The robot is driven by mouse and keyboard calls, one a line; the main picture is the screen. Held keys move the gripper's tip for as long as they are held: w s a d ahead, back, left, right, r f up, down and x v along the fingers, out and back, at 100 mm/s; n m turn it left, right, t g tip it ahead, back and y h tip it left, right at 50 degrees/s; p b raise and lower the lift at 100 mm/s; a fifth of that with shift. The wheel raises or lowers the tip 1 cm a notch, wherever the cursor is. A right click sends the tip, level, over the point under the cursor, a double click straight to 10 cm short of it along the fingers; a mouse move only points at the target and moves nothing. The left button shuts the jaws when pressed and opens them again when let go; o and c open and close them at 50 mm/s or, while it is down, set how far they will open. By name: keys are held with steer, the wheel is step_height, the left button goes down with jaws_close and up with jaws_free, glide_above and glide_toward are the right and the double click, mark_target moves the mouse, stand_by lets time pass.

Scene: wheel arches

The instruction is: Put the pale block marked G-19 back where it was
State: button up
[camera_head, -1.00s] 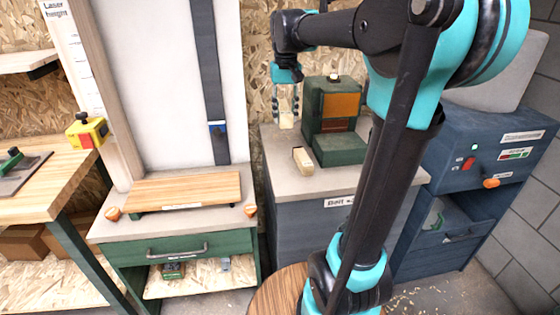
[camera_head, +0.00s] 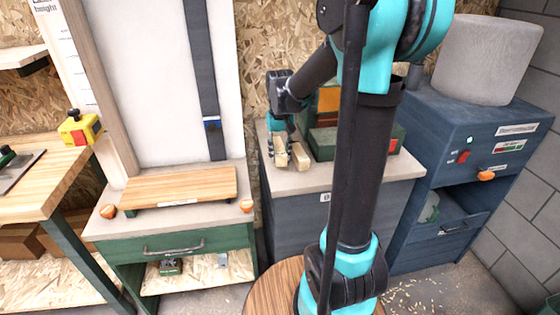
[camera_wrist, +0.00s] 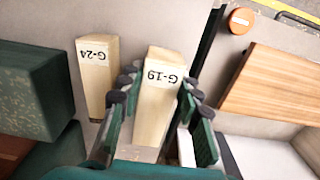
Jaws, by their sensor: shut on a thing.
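The pale block marked G-19 (camera_wrist: 158,100) is between the fingers of my gripper (camera_wrist: 152,112) in the wrist view, its label upside down. In the head view my gripper (camera_head: 279,152) is low at the grey worktop (camera_head: 290,182), with the G-19 block (camera_head: 281,151) in it. I cannot tell whether the block touches the worktop. The G-24 block (camera_head: 299,157) is just right of my gripper in the head view, with a small gap.
A green machine (camera_head: 322,143) stands right of the blocks. A wooden board (camera_head: 180,185) with orange knobs is on the bench to the left. A blue cabinet (camera_head: 455,130) with a grey drum stands at right. The worktop in front of the blocks is clear.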

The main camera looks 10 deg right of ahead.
steer(key=shift+f, duration=1.55)
steer(key=o, duration=1.1)
steer(key=shift+f, duration=0.1)
steer(key=shift+o, duration=0.2)
step_height(320, 180, up, 12)
steer(key=shift+f, duration=0.1)
steer(key=s+d+f+t, duration=0.2)
steer(key=s+f, duration=0.6)
steer(key=s, duration=0.1)
steer(key=s+d+f+t, duration=0.2)
steer(key=s+f, duration=0.7)
steer(key=shift+s, duration=0.2)
